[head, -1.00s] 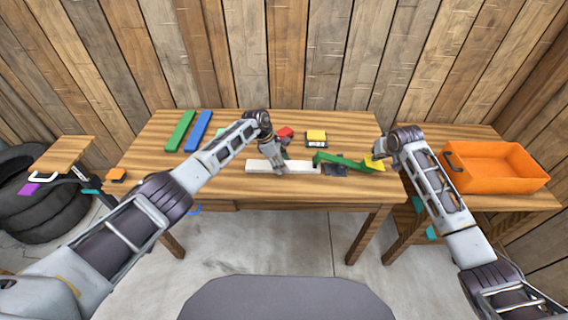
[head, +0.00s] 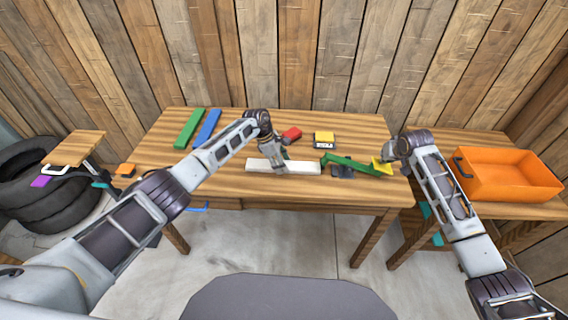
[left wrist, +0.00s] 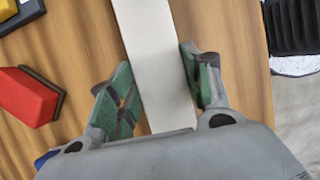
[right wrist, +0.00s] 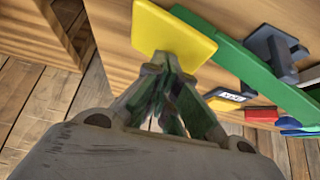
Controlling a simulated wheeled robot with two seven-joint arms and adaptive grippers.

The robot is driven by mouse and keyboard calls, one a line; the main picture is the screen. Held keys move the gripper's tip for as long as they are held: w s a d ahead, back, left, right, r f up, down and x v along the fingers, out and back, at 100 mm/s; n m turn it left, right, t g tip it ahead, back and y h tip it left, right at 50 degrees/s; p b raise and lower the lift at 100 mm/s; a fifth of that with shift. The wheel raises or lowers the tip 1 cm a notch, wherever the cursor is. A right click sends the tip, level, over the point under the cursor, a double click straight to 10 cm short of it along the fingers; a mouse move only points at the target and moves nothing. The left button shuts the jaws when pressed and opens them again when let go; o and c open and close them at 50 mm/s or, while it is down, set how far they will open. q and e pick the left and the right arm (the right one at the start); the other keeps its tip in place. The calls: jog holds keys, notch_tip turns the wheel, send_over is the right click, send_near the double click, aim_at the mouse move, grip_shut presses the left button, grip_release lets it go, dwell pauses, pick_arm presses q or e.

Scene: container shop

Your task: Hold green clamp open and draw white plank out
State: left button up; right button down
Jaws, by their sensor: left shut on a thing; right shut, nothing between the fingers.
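The white plank (head: 304,167) lies level along the table's front, left of the green clamp (head: 355,165). Its right end is at the clamp's left tip; I cannot tell whether they still overlap. My left gripper (head: 281,166) is shut on the plank; the left wrist view shows the plank (left wrist: 150,50) between both fingers (left wrist: 158,88). The clamp's green lever slopes over a dark base (head: 343,172) and ends in a yellow pad (head: 377,163). My right gripper (right wrist: 170,66) is shut and empty, its fingertips against the yellow pad (right wrist: 172,35). The jaw gap is too small to see.
A red block (head: 291,133) and a yellow-and-black block (head: 324,139) lie behind the plank. Green (head: 190,129) and blue (head: 207,129) bars lie at the back left. An orange crate (head: 508,185) stands on the right table. The table's left front is clear.

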pick_arm(q)
jog(key=shift+a, duration=0.15)
pick_arm(e)
jog(key=shift+f, duration=0.15)
pick_arm(q)
jog(key=shift+a, duration=0.65)
jog(key=shift+a, duration=0.2)
jog(key=shift+r, duration=0.1)
jog(key=shift+r, duration=3.4)
pick_arm(e)
notch_tip(320, 180, up, 9)
dwell(0.4)
pick_arm(q)
jog(key=shift+f, duration=0.1)
dwell(0.4)
